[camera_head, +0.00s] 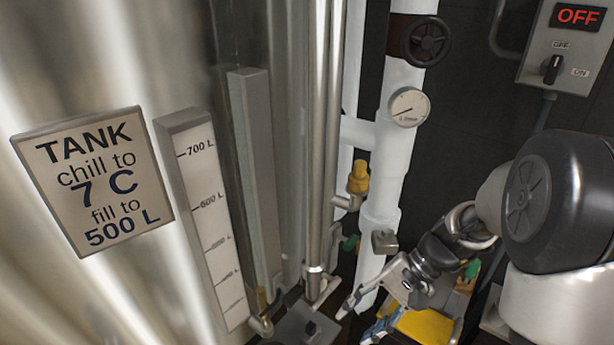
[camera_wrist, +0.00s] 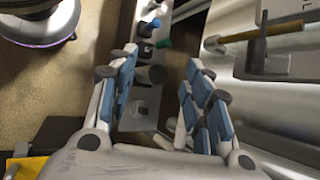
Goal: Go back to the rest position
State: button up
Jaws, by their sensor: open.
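My gripper (camera_head: 362,318) is at the lower right of the head view, below the white pipes, with its fingers spread and nothing between them. In the wrist view my gripper (camera_wrist: 160,92) also shows open, with blue pads on both fingers. Beyond the fingers lies a grey metal strip (camera_wrist: 139,112) that carries blue, green and dark fittings. The fingers look apart from these fittings, though the exact distance is hard to tell.
A steel tank (camera_head: 90,60) with a sign (camera_head: 93,182) and a level gauge (camera_head: 207,215) fills the left. White pipes (camera_head: 388,165) with a dial (camera_head: 409,107) and a dark handwheel (camera_head: 426,41) stand mid-right. A switch box (camera_head: 566,45) reading OFF is at the upper right.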

jog(key=s+d+r+n+t+h, duration=0.3)
jog(key=s+r+n+t+h, duration=0.3)
jog(key=s+r, duration=0.7)
jog(key=shift+s+d+r+n+t+h, duration=0.2)
jog(key=shift+s+n+t+h, duration=0.2)
jog(key=shift+h, duration=0.5)
